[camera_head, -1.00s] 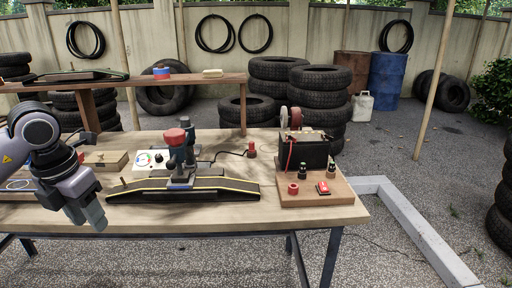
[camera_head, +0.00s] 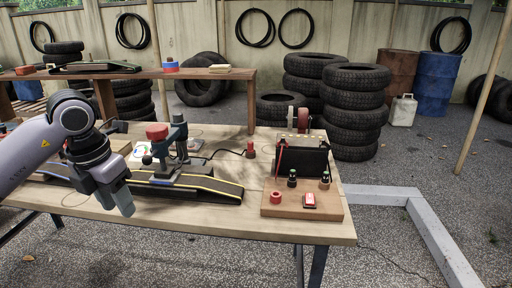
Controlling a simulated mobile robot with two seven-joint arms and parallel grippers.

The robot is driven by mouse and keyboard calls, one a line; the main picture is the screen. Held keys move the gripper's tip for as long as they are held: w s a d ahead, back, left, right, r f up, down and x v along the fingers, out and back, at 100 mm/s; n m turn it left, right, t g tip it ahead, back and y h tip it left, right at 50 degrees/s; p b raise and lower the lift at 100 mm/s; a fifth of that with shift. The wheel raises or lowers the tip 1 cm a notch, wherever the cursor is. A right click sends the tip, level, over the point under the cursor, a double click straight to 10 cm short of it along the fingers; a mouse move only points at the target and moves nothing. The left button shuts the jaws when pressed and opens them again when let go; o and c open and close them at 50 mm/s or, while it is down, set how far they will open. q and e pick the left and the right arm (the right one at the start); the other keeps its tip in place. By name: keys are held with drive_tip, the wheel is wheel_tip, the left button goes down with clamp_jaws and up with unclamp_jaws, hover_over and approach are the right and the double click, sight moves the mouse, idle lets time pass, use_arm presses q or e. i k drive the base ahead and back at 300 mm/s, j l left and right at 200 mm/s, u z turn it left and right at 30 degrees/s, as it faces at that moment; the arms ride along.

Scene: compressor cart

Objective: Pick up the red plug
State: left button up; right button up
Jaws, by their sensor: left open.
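The red plug (camera_head: 250,149) stands on the workbench (camera_head: 215,219) near its back edge, with a black cable running left from it. My left gripper (camera_head: 118,201) is open and empty, pointing down at the front left of the bench. It is in front of the black ramp and well to the left of and nearer than the plug. My right gripper is out of view.
A black ramp (camera_head: 222,190) with yellow edging and a red-topped device (camera_head: 158,132) stand between my left gripper and the plug. Right of the plug, a wooden board (camera_head: 330,211) carries a black box (camera_head: 302,160), a red ring (camera_head: 276,198) and a red switch (camera_head: 310,200).

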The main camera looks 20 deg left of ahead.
sight(251, 149)
drive_tip(key=i+l+u, duration=0.15)
drive_tip(key=l, duration=0.2)
drive_tip(key=i+l+u, duration=0.2)
drive_tip(key=l, duration=0.15)
drive_tip(key=l+u, duration=0.15)
drive_tip(key=l, duration=0.2)
drive_tip(key=i+l+u, duration=0.2)
drive_tip(key=l, duration=0.2)
drive_tip(key=i+l+u, duration=0.2)
drive_tip(key=l, duration=0.15)
drive_tip(key=l+u, duration=0.2)
drive_tip(key=l, duration=0.15)
drive_tip(key=i+l+u, duration=0.35)
drive_tip(key=l, duration=0.3)
drive_tip(key=i+l+u, duration=0.15)
drive_tip(key=i+l, duration=0.15)
drive_tip(key=i+l+u, duration=0.15)
drive_tip(key=l, duration=0.3)
drive_tip(key=i+l+u, duration=0.1)
drive_tip(key=i+l, duration=0.2)
drive_tip(key=l, duration=0.15)
drive_tip(key=i+l, duration=0.3)
drive_tip(key=l, duration=0.15)
drive_tip(key=u, duration=0.05)
